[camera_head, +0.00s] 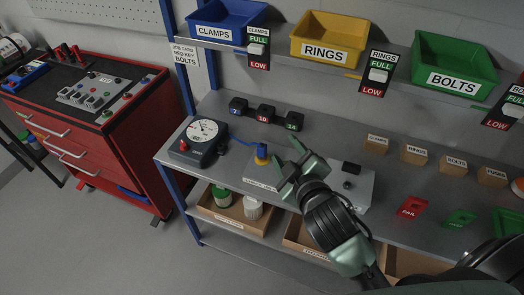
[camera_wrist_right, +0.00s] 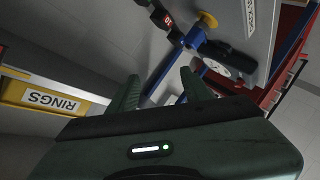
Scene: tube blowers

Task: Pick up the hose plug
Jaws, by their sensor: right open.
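The hose plug (camera_head: 262,156), a yellow piece with a blue collar, stands on the grey bench at the end of a blue hose (camera_head: 240,140). The hose runs from a gauge box (camera_head: 197,142) with a round white dial. My right gripper (camera_head: 288,153) is open and empty, just to the right of the plug and apart from it. In the right wrist view the open fingers (camera_wrist_right: 160,90) show with nothing between them, and the yellow piece (camera_wrist_right: 207,20) shows above them. My left gripper is not in view.
Three small black numbered blocks (camera_head: 266,115) stand behind the plug. A grey box (camera_head: 350,185) lies beneath and right of my gripper. Blue, yellow (camera_head: 328,38) and green bins sit on the shelf above.

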